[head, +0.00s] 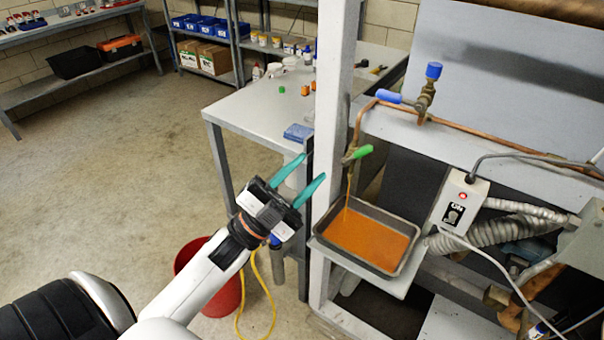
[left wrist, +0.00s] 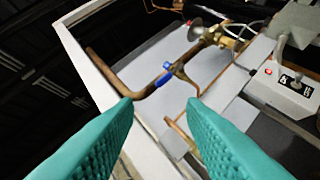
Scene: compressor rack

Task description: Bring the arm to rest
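My left gripper (head: 297,182) is open and empty, with its two teal fingers spread apart. In the head view it is in front of the rack's white post, to the left of the drain tray (head: 370,240). In the left wrist view the fingers (left wrist: 162,120) point toward the rack's copper pipe (left wrist: 130,90) and blue-handled valve (left wrist: 167,70), with nothing between them. My right gripper is in neither view.
A green-handled valve (head: 357,154) hangs over the tray, which holds orange liquid; a thin orange stream runs down from it. The white rack post (head: 333,100) stands close to the left gripper. A red bucket (head: 212,285) is beneath my left arm. Open floor (head: 110,150) lies left.

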